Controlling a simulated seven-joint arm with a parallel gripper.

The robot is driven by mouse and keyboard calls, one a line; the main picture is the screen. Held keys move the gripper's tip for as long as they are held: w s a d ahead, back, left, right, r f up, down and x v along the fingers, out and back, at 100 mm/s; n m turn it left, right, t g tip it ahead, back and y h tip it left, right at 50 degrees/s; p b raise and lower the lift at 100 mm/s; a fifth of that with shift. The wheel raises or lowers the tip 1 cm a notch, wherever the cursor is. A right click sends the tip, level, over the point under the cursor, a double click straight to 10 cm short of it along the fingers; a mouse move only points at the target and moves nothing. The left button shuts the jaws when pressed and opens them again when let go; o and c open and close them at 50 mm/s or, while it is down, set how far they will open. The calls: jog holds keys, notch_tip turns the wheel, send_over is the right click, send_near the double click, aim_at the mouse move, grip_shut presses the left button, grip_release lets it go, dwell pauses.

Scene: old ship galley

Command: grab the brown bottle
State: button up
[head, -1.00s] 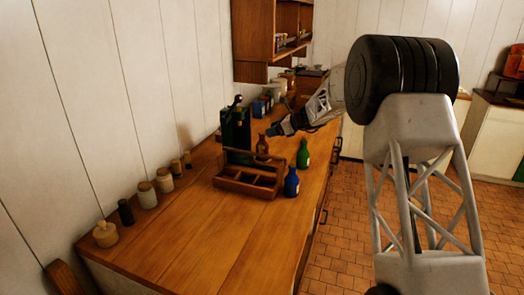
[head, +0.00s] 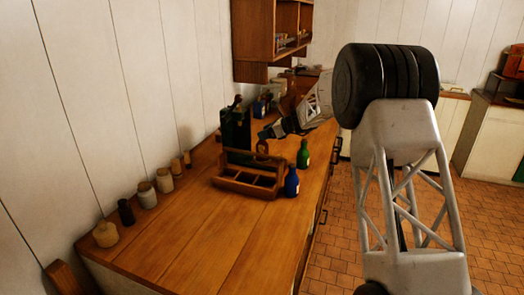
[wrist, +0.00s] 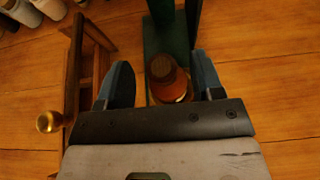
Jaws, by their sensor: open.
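The brown bottle (wrist: 170,86), with a dark cap, shows in the wrist view between the two blue-grey fingers of my gripper (wrist: 160,64). The fingers are open, with a gap on the left and the bottle closer to the right finger. I cannot tell whether that finger touches it. In the head view my gripper (head: 268,133) is low over the counter behind the wooden caddy, and the bottle (head: 262,147) is mostly hidden.
The wooden divided caddy (head: 232,187) stands just left of my gripper in the wrist view (wrist: 76,62). A dark green upright object (head: 236,130) is close by. Blue (head: 291,182) and green (head: 303,154) bottles stand near the counter's right edge. The front counter is clear.

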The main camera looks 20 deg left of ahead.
jog(key=shift+x, duration=1.9)
grip_shut()
